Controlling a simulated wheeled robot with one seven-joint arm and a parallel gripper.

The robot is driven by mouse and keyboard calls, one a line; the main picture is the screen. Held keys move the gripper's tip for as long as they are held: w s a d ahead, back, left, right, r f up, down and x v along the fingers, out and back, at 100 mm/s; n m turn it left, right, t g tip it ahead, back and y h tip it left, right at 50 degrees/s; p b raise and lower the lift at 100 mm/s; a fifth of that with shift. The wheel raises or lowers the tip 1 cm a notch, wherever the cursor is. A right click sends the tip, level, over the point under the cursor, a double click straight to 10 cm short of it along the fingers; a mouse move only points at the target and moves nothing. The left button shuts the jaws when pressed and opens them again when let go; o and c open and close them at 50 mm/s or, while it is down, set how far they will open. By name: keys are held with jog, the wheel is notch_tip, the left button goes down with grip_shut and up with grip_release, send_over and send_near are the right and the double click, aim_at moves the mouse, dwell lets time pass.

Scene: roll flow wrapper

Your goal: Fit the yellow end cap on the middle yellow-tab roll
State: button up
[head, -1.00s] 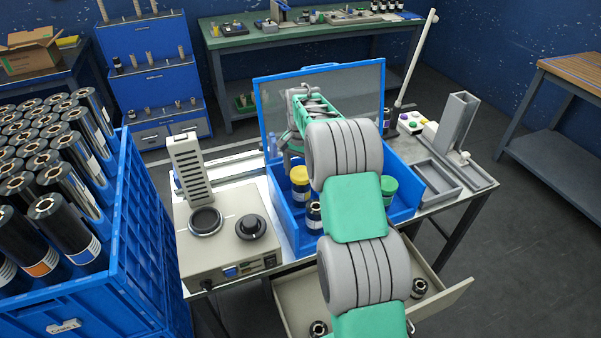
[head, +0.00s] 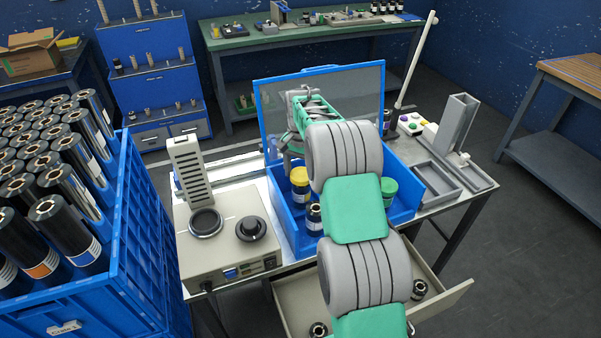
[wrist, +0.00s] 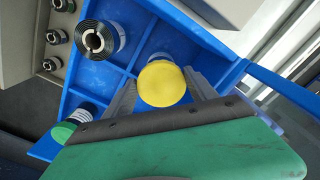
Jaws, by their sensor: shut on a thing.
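The yellow end cap (wrist: 162,84) is between the two grey fingers of my gripper (wrist: 160,92) in the wrist view. The gripper is shut on it. In the head view the yellow cap (head: 300,176) shows at the top of a roll in the left part of the blue case (head: 283,212). The pale top of that roll (wrist: 159,57) peeks out behind the cap; whether the cap is fully seated I cannot tell. An uncapped dark roll (wrist: 97,40) stands nearby, also in the head view (head: 314,216). Any yellow tab is hidden or too small to see.
A green-capped roll (head: 389,188) stands at the right in the case. An open drawer (head: 445,294) with several dark rolls lies below. A beige machine (head: 225,245) stands left of the case, a grey tray (head: 437,182) right. The raised lid (head: 345,95) is behind my gripper.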

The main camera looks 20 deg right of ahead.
aim_at(300, 176)
jog(key=shift+f+b, duration=0.45)
jog(key=shift+f, duration=0.55)
dwell(0.6)
jog(key=shift+r+p, duration=0.45)
jog(key=shift+r, duration=0.2)
jog(key=shift+f+b, duration=0.6)
jog(key=shift+f, duration=0.65)
dwell(0.6)
jog(key=o, duration=1)
jog(key=shift+r+p, duration=3.45)
jog(key=shift+r, duration=2.1)
